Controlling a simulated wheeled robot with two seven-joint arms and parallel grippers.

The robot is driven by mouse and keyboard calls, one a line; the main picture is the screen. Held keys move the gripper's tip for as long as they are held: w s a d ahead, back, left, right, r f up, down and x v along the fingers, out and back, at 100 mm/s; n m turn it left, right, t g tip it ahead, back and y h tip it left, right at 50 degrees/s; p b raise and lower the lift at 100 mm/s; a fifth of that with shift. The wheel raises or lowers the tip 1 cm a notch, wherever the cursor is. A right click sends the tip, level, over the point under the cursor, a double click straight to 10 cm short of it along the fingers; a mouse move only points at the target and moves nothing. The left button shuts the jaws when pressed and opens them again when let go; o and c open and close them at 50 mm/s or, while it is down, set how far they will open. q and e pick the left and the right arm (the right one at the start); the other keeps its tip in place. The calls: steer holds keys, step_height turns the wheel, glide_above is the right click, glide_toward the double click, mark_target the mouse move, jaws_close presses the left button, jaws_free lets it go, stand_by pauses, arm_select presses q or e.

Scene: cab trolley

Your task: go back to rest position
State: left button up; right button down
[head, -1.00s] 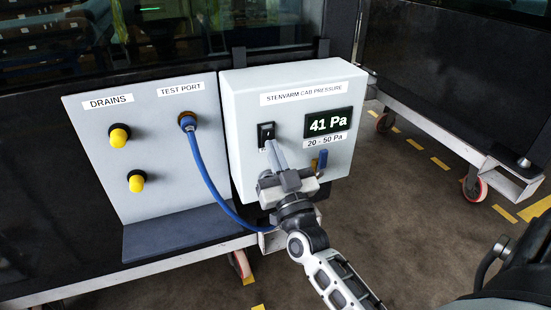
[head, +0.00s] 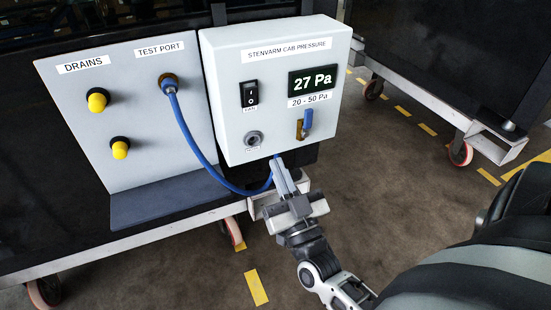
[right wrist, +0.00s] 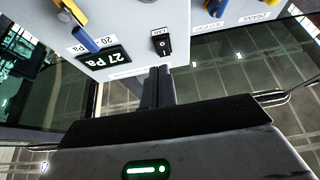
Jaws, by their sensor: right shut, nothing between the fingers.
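My right gripper (head: 279,168) is in front of and just below the lower edge of the white cab pressure box (head: 232,75). Its fingers are together with nothing between them. In the right wrist view the shut fingers (right wrist: 158,80) point toward the box, apart from the switch as far as I can tell. The box carries a black rocker switch (head: 251,93), a display (head: 313,81) reading 27 Pa, a round port (head: 254,139) and a blue-handled valve (head: 307,122). My left gripper is not in view.
Yellow drain caps (head: 97,100) sit on the grey panel. A wheeled trolley frame (head: 455,127) stands at right. The floor between is open.

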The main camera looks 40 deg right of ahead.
stand_by(0.6)
steer(key=s+a+f+n+g+y, duration=0.2)
steer(key=s+a+f+g+y, duration=0.2)
steer(key=a+f+g, duration=0.2)
steer(key=s+a+f+n+g+y, duration=0.3)
steer(key=s+a+f+g+y, duration=0.1)
steer(key=f, duration=0.6)
steer(key=s+a+g, duration=0.1)
steer(key=a+g, duration=0.1)
steer(key=a, duration=0.1)
steer(key=shift+f, duration=0.25)
steer(key=shift+s, duration=0.1)
